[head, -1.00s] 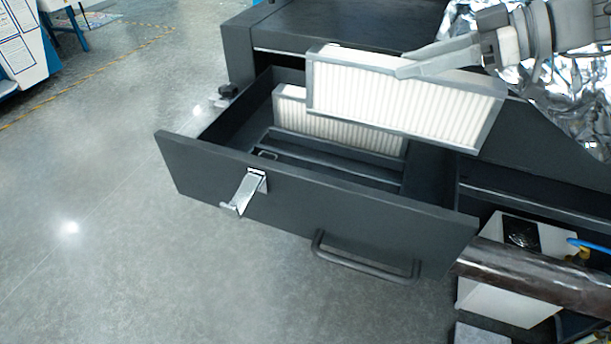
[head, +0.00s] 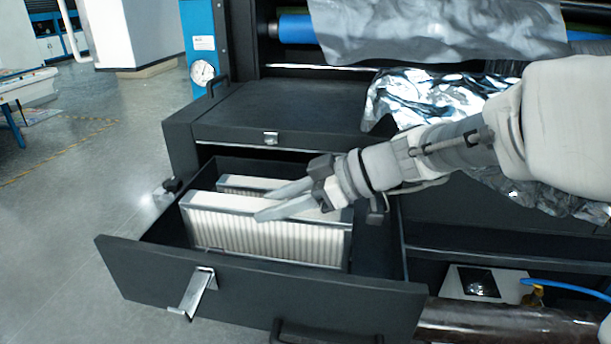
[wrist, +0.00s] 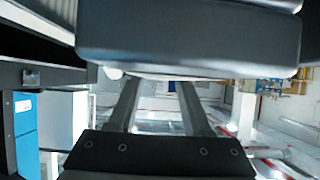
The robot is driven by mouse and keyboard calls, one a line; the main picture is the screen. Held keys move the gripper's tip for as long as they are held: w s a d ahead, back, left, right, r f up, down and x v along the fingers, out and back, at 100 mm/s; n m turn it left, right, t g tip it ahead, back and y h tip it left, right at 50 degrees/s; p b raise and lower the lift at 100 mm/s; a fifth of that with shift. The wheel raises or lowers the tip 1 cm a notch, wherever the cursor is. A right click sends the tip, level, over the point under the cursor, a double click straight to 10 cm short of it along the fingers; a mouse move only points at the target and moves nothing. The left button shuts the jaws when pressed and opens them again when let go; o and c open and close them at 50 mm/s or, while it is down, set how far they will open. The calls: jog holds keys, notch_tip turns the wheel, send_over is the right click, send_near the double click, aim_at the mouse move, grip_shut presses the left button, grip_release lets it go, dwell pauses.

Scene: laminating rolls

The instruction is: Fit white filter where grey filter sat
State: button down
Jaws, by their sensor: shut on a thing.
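My gripper (head: 266,202) is shut on the top edge of a white pleated filter with a grey frame (head: 265,235). I cannot make out a separate grey filter. In the wrist view my two fingers (wrist: 160,100) point away, and the filter cannot be told clearly.
A silver latch (head: 198,290) and a dark handle (head: 325,335) are on the drawer front. The dark machine top (head: 285,108) lies behind the drawer, with crumpled silver film (head: 405,97) to the right. A brown roll (head: 500,325) lies at lower right.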

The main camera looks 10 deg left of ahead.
aim_at(277, 224)
notch_tip(277, 224, down, 4)
jog(key=shift+r, duration=0.15)
jog(key=shift+f+b, duration=0.45)
jog(key=shift+b, duration=0.35)
jog(key=shift+c, duration=1.7)
grip_release()
jog(key=shift+r, duration=0.1)
jog(key=shift+r+p, duration=0.45)
jog(key=shift+p, duration=0.45)
jog(key=shift+d+r, duration=0.15)
jog(key=shift+d, duration=0.1)
jog(key=v, duration=1.1)
jog(key=shift+d+b, duration=0.25)
jog(key=shift+b, duration=0.15)
